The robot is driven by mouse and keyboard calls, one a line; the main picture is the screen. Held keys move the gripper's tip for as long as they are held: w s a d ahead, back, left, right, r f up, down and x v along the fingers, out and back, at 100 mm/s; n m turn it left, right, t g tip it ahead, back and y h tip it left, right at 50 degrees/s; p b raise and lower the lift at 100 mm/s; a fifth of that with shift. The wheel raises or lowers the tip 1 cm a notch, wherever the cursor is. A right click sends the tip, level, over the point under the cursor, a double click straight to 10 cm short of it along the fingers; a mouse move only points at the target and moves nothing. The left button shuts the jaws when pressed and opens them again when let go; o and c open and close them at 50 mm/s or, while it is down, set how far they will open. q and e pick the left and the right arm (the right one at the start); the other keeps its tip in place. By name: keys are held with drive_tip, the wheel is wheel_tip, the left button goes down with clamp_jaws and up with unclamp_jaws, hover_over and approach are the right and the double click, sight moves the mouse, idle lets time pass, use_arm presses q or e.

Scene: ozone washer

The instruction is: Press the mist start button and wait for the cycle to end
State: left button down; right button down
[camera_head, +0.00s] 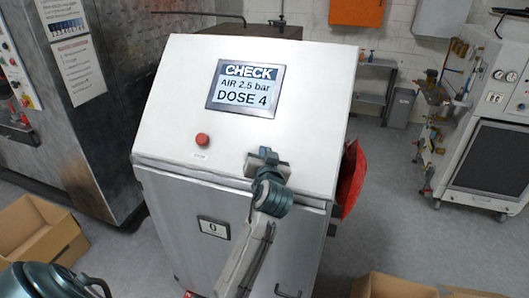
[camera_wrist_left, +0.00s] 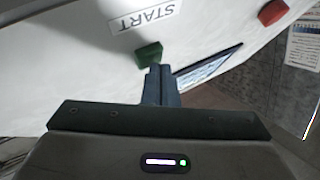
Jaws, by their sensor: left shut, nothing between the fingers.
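The white sloped console (camera_head: 170,100) stands in front of me. Its screen (camera_head: 245,88) reads "CHECK, AIR 2.5 bar, DOSE 4". My left gripper (camera_head: 266,158) is shut and empty at the lower right of the panel. In the left wrist view, a green button (camera_wrist_left: 149,53) sits beside a START label (camera_wrist_left: 145,18). The left gripper's shut fingertips (camera_wrist_left: 159,70) are right at the green button; I cannot tell whether they touch it. The gripper hides this button in the head view. My right gripper is not in view.
A red button (camera_head: 202,140) is on the panel's left part and also shows in the left wrist view (camera_wrist_left: 273,11). An open cardboard box (camera_head: 35,235) is at the lower left, another (camera_head: 395,287) at the bottom right. Red cloth-like material (camera_head: 352,180) hangs on the console's right side.

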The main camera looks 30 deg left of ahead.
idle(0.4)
use_arm(q)
drive_tip(key=shift+s+d+r+p, duration=0.1)
drive_tip(key=shift+s+r+p, duration=0.3)
drive_tip(key=shift+r+p, duration=0.15)
drive_tip(key=shift+s, duration=0.2)
drive_tip(key=shift+s+d+r+p, duration=0.1)
drive_tip(key=shift+s+r+p, duration=0.1)
drive_tip(key=shift+r+p, duration=0.3)
drive_tip(key=s+r+p, duration=0.2)
drive_tip(key=s, duration=0.1)
drive_tip(key=shift+d+r+p, duration=0.3)
drive_tip(key=shift+d, duration=0.05)
